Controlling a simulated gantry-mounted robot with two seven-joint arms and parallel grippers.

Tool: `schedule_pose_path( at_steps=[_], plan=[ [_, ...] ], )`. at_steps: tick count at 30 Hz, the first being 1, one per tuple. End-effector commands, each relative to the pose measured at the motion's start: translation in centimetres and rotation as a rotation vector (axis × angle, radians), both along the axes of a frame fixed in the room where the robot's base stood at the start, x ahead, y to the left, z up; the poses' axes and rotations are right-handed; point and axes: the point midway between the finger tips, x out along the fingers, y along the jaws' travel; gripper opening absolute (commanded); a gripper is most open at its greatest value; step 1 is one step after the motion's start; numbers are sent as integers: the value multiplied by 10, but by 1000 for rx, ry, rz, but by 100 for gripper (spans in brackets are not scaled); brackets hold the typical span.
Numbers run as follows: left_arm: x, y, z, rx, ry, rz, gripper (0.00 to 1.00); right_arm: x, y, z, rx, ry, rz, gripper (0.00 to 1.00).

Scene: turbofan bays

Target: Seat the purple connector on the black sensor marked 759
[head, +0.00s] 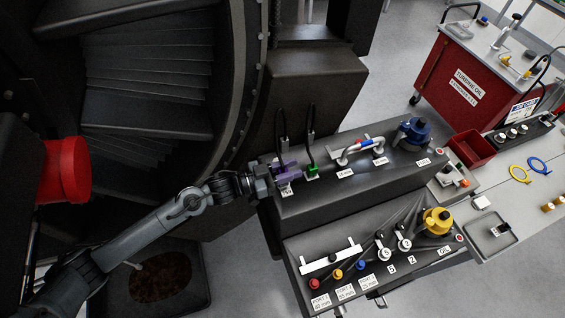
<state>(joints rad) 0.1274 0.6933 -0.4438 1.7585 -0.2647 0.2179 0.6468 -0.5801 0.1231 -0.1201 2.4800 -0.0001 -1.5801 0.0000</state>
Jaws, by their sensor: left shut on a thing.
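The purple connector (287,167) is at the left end of the upper dark bench, with a black cable rising from it. My left gripper (272,178) reaches in from the left and is shut on the purple connector. A small white label (286,190) sits just below it, too small to read surely. The black sensor is not clearly distinguishable; the connector and gripper cover that spot. I cannot tell whether the connector touches the sensor or is seated. My right gripper is not in view.
A green connector (313,170) with its own black cable stands close to the right of the purple one. A silver handle-like pipe (358,150) and a blue fitting (414,132) are farther right. A lower panel (330,240) holds coloured ports. The large engine casing (240,90) rises behind my arm.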

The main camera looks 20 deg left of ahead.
Motion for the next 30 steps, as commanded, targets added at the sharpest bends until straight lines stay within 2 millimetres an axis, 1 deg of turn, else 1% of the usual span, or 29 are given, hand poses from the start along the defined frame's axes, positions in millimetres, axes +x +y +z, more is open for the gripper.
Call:
schedule_pose_path(
  at_steps=[11,21,30],
  plan=[
    [0,0,-1,-1,-1,0,0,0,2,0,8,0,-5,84],
    [0,0,-6,-1,0,0,0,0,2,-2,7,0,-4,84],
    [0,0,-7,-1,-1,0,0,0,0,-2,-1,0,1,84]
  ],
)
